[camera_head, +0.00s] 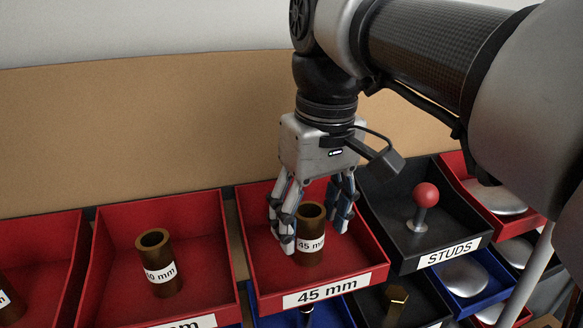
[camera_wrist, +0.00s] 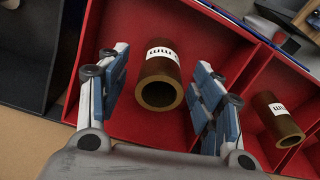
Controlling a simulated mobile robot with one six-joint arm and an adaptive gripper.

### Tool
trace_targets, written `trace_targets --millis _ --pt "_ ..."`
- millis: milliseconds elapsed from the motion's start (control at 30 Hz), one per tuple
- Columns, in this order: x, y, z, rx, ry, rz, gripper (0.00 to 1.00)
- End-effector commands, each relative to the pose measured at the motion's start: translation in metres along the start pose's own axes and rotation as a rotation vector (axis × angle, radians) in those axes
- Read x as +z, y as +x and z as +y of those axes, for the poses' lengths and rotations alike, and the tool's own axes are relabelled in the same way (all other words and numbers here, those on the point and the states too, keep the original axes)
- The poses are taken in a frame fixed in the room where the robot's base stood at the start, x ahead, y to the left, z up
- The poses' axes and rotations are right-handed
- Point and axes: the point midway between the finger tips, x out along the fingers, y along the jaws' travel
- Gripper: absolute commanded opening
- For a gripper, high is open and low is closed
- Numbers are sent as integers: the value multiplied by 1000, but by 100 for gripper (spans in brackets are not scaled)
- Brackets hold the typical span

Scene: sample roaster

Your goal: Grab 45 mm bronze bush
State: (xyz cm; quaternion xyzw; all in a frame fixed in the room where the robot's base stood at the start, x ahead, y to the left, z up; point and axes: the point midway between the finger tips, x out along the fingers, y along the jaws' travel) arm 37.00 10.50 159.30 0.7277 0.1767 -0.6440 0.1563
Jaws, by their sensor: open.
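The 45 mm bronze bush (camera_head: 310,240) stands in a red bin (camera_head: 262,278) labelled 45 mm. It is a brown hollow cylinder with a white label band. My gripper (camera_head: 312,238) is open over that bin, with fingers on either side of the bush. In the wrist view the bush (camera_wrist: 160,80) sits between the two open fingers (camera_wrist: 158,105), with a visible gap on each side. Part of the bush's left side is close to or behind a finger in the head view, and contact cannot be told there.
Another bronze bush (camera_head: 158,263) stands in the red bin (camera_head: 115,235) to the left. A black bin (camera_head: 385,210) labelled STUDS on the right holds a red-balled stud (camera_head: 425,200). A hex-topped brass part (camera_head: 396,300) lies in front. A brown panel (camera_head: 140,130) rises behind.

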Motion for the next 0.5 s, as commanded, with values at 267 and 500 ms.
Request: trace_targets --millis 267,500 --pt "-3 38 -1 0 0 -2 60" --pt "-4 40 0 0 0 -1 60"
